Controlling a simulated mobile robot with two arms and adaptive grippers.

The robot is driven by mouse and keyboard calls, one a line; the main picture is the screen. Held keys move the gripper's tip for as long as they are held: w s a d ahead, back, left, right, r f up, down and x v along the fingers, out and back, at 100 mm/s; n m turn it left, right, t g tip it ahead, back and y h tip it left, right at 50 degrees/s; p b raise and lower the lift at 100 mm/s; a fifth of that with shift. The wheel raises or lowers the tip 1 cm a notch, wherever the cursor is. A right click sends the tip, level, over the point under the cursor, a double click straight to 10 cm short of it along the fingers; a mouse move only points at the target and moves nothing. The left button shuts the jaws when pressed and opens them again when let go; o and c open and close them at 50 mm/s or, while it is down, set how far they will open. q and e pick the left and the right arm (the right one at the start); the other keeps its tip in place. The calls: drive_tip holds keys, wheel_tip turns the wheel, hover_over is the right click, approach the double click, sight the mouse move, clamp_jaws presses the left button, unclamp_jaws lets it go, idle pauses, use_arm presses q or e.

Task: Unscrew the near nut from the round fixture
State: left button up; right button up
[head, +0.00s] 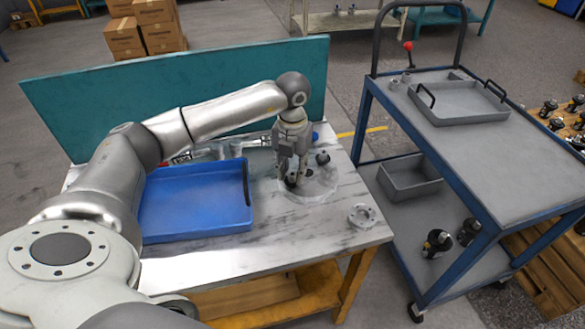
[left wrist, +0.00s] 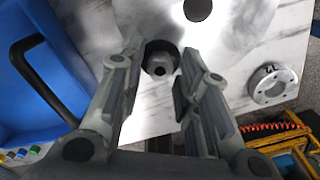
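The round fixture (head: 321,188) is a pale disc on the marble-like table top. The near nut (head: 291,181) is dark and partly hidden by my left gripper (head: 291,172), which points down over it. In the left wrist view this nut (left wrist: 160,58) shows as a dark ring with a lighter centre, between the fingertips of the left gripper (left wrist: 159,62). The fingers are apart, one on each side, and I see no clear contact. A second dark nut (head: 322,157) stands at the far side of the fixture and also shows in the left wrist view (left wrist: 197,8). My right gripper is not in view.
A blue tray (head: 196,229) lies left of the fixture. A metal flange with holes (head: 362,215) lies near the table's right front edge. A teal panel (head: 180,90) stands behind the table. A grey cart (head: 480,160) with a tray stands to the right.

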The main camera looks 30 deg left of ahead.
use_arm(q)
drive_tip(key=m+b, duration=0.1)
drive_tip(key=m, duration=0.3)
drive_tip(key=shift+f, duration=0.1)
drive_tip(key=m+b, duration=0.1)
drive_tip(key=m, duration=0.5)
drive_tip(key=shift+b, duration=0.4)
drive_tip(key=shift+c, duration=0.3)
clamp_jaws()
drive_tip(key=n, duration=0.1)
drive_tip(key=n+p, duration=0.1)
drive_tip(key=n, duration=0.1)
drive_tip(key=shift+r+n, duration=0.2)
drive_tip(key=shift+n, duration=0.1)
drive_tip(key=shift+f+n, duration=0.1)
drive_tip(key=shift+n, duration=0.9)
